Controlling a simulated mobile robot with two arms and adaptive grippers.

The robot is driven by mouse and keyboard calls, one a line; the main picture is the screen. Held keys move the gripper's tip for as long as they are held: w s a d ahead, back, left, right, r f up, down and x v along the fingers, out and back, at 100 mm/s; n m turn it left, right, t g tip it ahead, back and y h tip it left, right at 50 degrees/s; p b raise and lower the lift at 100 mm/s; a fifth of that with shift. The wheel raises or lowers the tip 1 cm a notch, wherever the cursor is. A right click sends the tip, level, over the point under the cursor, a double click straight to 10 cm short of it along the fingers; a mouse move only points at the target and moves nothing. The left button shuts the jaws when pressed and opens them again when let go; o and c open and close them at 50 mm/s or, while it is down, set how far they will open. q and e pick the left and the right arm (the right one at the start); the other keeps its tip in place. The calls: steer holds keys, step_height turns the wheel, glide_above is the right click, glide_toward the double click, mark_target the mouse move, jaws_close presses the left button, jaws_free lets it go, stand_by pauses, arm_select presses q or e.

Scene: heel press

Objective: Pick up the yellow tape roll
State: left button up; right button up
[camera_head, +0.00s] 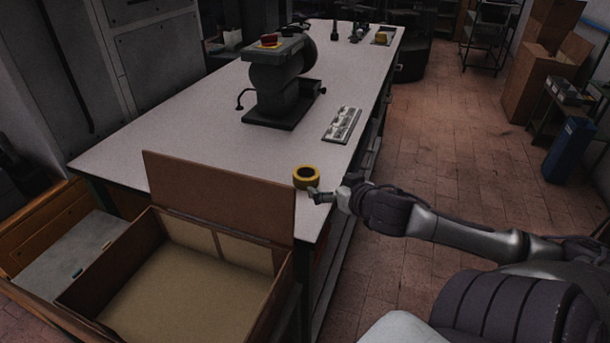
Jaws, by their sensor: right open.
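The yellow tape roll (306,177) lies flat on the white worktable (190,135), near its close right corner. Its dark centre hole faces up. My right gripper (318,196) reaches in from the right at the table's edge. Its fingers are open and sit just in front of the roll, on its lower right side. I cannot tell whether a finger touches the roll. Nothing shows between the fingers. My left gripper is not in view.
An open cardboard box (190,290) stands against the table's near end, its raised flap (220,195) just left of the roll. A dark press (280,85) and a small tray of parts (342,124) stand farther back. The tabletop left of the press is clear.

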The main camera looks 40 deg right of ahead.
glide_toward(302, 172)
steer(key=shift+w+d+f+b, duration=0.35)
steer(key=shift+w+f+b, duration=0.05)
steer(key=shift+w, duration=0.1)
steer(key=shift+w+d+f, duration=0.2)
steer(key=shift+w+f, duration=0.1)
steer(key=shift+w, duration=0.15)
steer(key=shift+w+d+f, duration=0.1)
steer(key=shift+w+f, duration=0.05)
steer(key=shift+w, duration=0.8)
steer(key=shift+w+d+f, duration=0.1)
steer(key=shift+w+f, duration=0.1)
steer(key=shift+w, duration=0.7)
steer(key=shift+p+x, duration=0.3)
steer(key=shift+x, duration=0.45)
steer(key=shift+f, duration=0.1)
steer(key=c, duration=1.2)
